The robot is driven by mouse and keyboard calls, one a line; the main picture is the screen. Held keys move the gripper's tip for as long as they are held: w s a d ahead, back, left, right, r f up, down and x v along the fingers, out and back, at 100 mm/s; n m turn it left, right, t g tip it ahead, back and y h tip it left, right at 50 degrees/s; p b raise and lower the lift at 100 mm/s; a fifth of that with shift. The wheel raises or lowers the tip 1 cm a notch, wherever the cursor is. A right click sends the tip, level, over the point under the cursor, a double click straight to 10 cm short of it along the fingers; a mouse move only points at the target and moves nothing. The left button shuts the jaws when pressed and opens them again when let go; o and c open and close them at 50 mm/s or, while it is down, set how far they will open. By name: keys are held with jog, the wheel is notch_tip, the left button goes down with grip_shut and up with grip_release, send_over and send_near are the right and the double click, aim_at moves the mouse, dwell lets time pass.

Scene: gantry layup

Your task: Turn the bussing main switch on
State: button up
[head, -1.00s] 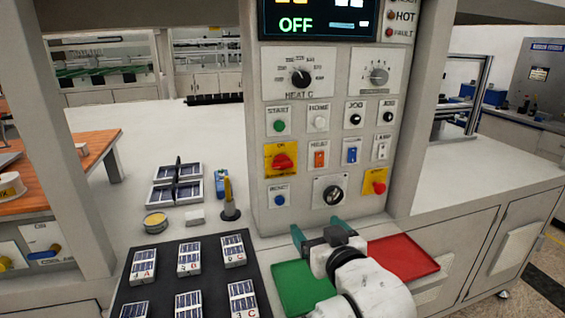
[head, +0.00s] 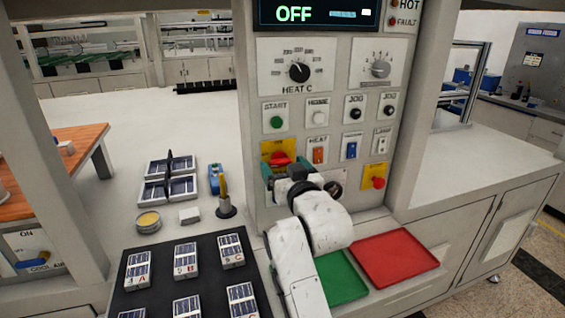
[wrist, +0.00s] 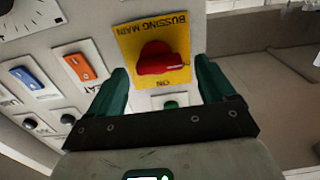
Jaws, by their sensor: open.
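The bussing main switch (head: 280,158) is a red rotary knob on a yellow plate, at the left of the control panel in the head view. In the wrist view the red knob (wrist: 162,60) sits on its yellow plate (wrist: 181,27) marked "BUSSING MAIN", with "ON" at the edge nearer my gripper. My gripper (wrist: 161,84) has its two green fingers open, one either side of the plate's near part, with the knob just beyond the tips. I cannot tell whether they touch the panel. In the head view my gripper covers the lower part of the plate.
The display (head: 315,13) reads "OFF". Close to the switch are a green start button (head: 277,122), an orange heat rocker (head: 318,156) and a red stop button (head: 378,182). A green tray (head: 341,279) and red tray (head: 394,257) lie below.

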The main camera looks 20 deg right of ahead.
jog(key=shift+w, duration=0.8)
jog(key=c, duration=1.1)
